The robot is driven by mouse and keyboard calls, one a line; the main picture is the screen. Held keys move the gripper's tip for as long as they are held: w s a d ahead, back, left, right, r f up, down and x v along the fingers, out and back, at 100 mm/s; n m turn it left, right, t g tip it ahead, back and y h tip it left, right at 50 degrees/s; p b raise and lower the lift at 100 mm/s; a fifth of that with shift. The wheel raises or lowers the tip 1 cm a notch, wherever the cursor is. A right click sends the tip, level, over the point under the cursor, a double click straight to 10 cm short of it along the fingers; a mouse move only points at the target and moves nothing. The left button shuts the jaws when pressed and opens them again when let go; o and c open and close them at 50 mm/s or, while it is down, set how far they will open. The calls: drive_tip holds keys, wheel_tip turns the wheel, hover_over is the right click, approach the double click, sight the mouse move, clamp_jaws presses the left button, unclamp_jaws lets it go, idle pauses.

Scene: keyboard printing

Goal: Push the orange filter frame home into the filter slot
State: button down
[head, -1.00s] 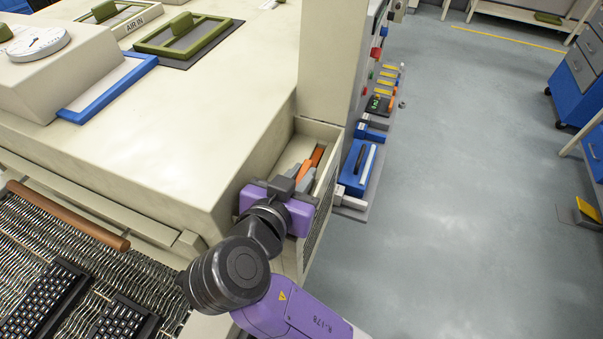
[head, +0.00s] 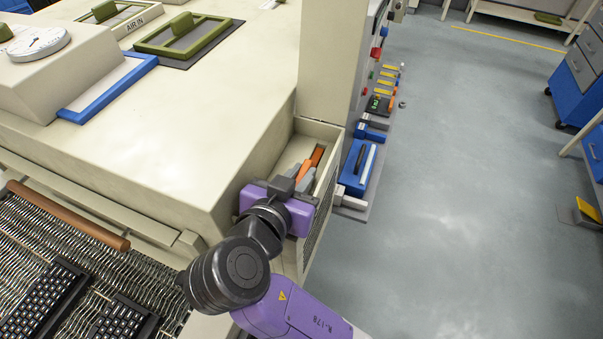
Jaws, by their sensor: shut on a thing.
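The orange filter frame (head: 317,156) shows as short orange strips inside a beige recess at the machine's corner. Most of it is hidden by my gripper and the recess walls. My gripper (head: 296,176) reaches into this recess with its grey fingers around an orange part of the frame, shut on it. The filter slot itself is not clearly visible; the beige box (head: 322,130) around the frame hides its inside. How deep the frame sits cannot be told.
The beige machine top (head: 190,130) is left of my gripper, with a blue-edged window (head: 107,88) and green-handled frames (head: 184,36). Keyboards (head: 40,300) lie on a mesh conveyor at lower left. A blue tool case (head: 358,167) stands right of the recess.

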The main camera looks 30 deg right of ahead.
drive_tip(key=c, duration=1.3)
unclamp_jaws()
drive_tip(key=shift+r, duration=0.15)
wheel_tip(320, 180, up, 6)
drive_tip(key=p, duration=0.5)
